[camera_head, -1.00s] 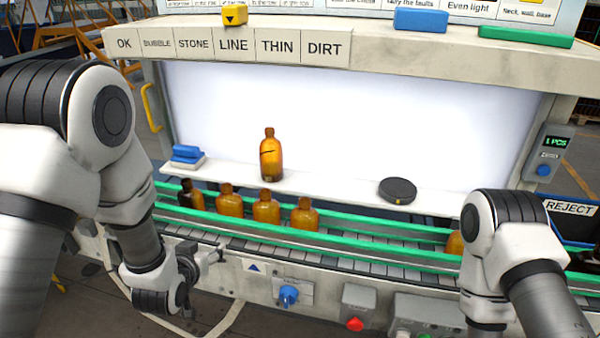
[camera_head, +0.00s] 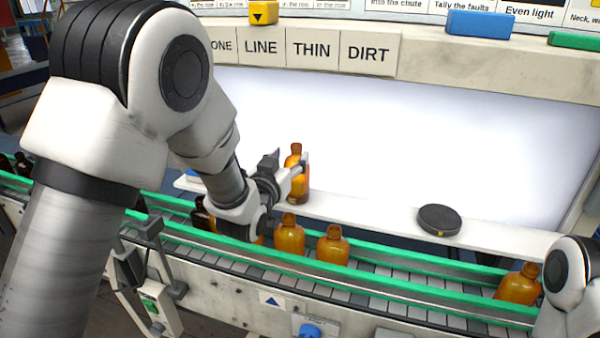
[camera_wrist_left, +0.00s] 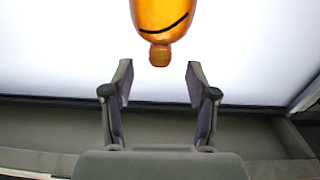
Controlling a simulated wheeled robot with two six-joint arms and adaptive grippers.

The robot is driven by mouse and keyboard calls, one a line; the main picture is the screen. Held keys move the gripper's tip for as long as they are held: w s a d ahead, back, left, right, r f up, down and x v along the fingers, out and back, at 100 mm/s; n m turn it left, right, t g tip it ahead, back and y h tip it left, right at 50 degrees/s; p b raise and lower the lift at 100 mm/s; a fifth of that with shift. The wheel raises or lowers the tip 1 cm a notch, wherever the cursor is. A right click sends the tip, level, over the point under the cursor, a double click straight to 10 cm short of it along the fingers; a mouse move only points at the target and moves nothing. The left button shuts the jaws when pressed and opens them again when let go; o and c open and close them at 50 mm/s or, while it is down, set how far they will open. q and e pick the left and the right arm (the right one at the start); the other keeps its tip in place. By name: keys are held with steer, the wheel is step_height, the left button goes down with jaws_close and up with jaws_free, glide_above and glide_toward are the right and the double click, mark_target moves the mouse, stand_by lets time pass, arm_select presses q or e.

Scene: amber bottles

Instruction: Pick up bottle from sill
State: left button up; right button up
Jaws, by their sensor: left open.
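An amber bottle (camera_head: 297,180) stands upright on the white sill (camera_head: 365,212) in front of the bright panel. In the left wrist view the bottle (camera_wrist_left: 160,22) appears upside down, with a dark curved line on its shoulder. My left gripper (camera_head: 287,172) is at the bottle in the head view and partly covers it. In the left wrist view the left gripper (camera_wrist_left: 158,85) is open, with nothing between its fingers, and the bottle's neck lies just beyond the fingertips. My right gripper is out of view; only part of that arm shows at the lower right.
Several amber bottles (camera_head: 333,246) stand on the conveyor between green rails (camera_head: 400,291) below the sill. A black round disc (camera_head: 440,219) lies on the sill to the right. A labelled shelf (camera_head: 450,72) overhangs the panel.

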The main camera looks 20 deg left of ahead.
mark_target(294, 150)
arm_select(q)
steer(key=w+p, duration=0.1)
steer(key=w+r+p, duration=0.1)
steer(key=w, duration=0.1)
steer(key=shift+d, duration=0.1)
steer(key=w, duration=0.1)
steer(key=w+f, duration=0.1)
steer(key=shift+w+f, duration=0.15)
steer(key=shift+w, duration=0.25)
steer(key=shift+s, duration=0.2)
steer(key=shift+c, duration=0.4)
steer(key=shift+s+r, duration=0.3)
jaws_close()
steer(key=shift+w+f, duration=0.1)
steer(key=shift+w, duration=0.05)
